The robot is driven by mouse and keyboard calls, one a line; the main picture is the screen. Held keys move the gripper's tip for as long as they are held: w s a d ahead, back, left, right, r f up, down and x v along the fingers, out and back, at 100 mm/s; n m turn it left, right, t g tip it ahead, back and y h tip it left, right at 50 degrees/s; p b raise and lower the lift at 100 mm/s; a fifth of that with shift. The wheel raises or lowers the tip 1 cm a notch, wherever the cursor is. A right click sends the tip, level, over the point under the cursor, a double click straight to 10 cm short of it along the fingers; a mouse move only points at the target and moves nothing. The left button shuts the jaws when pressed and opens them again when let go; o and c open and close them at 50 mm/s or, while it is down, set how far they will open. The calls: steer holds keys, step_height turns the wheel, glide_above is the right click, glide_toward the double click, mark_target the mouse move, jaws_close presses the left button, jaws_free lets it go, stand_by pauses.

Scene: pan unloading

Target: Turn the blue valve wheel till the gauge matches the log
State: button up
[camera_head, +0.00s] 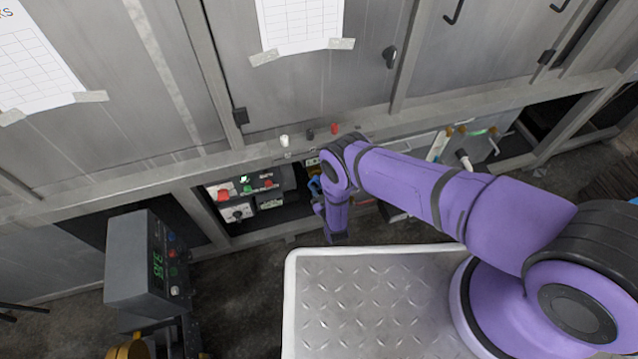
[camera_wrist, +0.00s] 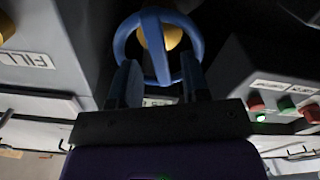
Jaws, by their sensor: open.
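The blue valve wheel (camera_wrist: 155,42) is at the top middle of the wrist view, with a yellow hub behind its spokes. My gripper (camera_wrist: 158,82) is open, its two dark fingers to either side of the wheel's lower part. I cannot tell whether they touch the rim. In the head view my arm reaches into the low opening and mostly hides the wheel. A grey box (camera_head: 130,262) at the lower left has a green digital readout (camera_head: 158,270), too small to read surely. Taped log sheets (camera_head: 300,22) hang on the cabinet; their entries are unreadable.
A panel with red and green buttons (camera_wrist: 287,103) stands right of the wheel, close to my gripper. A grey housing labelled FILL (camera_wrist: 28,60) is on the left. The frame's beam (camera_head: 110,198) runs above the opening. A bare tread plate (camera_head: 370,300) lies in front.

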steer(key=v, duration=0.7)
steer(key=shift+s, duration=0.4)
steer(key=shift+d, duration=0.15)
